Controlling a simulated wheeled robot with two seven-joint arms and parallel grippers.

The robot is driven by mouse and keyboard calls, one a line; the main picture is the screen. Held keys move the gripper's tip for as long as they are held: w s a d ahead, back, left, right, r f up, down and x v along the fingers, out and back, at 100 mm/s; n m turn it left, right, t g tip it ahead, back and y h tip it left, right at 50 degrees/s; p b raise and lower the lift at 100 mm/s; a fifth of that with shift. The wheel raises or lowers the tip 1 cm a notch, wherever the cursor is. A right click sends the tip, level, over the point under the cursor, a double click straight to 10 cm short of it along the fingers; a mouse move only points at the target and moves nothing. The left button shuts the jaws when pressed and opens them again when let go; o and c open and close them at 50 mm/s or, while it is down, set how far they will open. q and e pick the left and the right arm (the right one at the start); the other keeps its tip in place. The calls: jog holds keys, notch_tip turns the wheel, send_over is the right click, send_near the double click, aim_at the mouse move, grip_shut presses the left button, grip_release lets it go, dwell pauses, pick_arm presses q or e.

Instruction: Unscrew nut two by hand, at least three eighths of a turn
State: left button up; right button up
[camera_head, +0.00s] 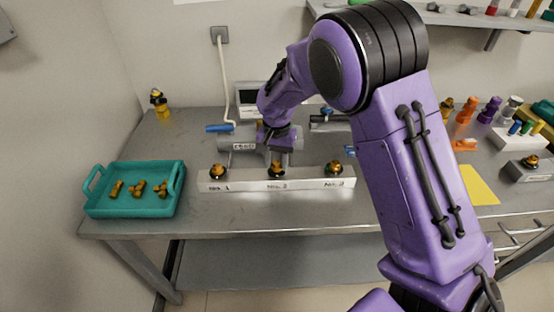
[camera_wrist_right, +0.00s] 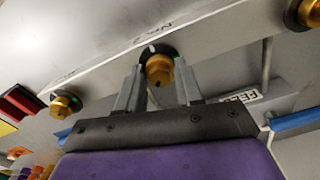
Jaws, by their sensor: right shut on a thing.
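Nut two (camera_head: 277,169) is a brass-coloured nut on a black base, in the middle of the white bar (camera_head: 232,186) with printed labels. My right gripper (camera_head: 278,160) comes down on it from above. In the right wrist view, nut two (camera_wrist_right: 159,70) sits between the two grey fingertips of my right gripper (camera_wrist_right: 158,76), which is shut on it. Nut one (camera_head: 218,171) stands at the left of the bar and the third nut (camera_head: 334,167) at the right. My left gripper is not in view.
A teal tray (camera_head: 92,207) with several brass parts stands at the left of the table. A grey cylindrical device (camera_head: 240,140) with a blue handle lies behind the bar. A yellow sheet (camera_head: 479,186) and coloured parts lie at the right. The table front is clear.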

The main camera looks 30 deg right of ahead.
aim_at(277, 162)
jog(key=n+p, duration=0.1)
jog(key=p, duration=0.2)
jog(key=n+p, duration=0.2)
jog(key=p, duration=0.1)
jog(key=shift+r+n+p, duration=0.3)
jog(key=shift+r+p, duration=0.05)
jog(key=shift+r, duration=0.05)
jog(key=shift+f+n+p, duration=0.3)
jog(key=shift+n+p, duration=0.05)
jog(key=shift+n, duration=0.15)
jog(key=shift+f, duration=0.1)
jog(key=o, duration=1.1)
jog(key=shift+c, duration=0.2)
notch_tip(277, 162, up, 10)
jog(key=b, duration=0.1)
jog(key=shift+r, duration=0.25)
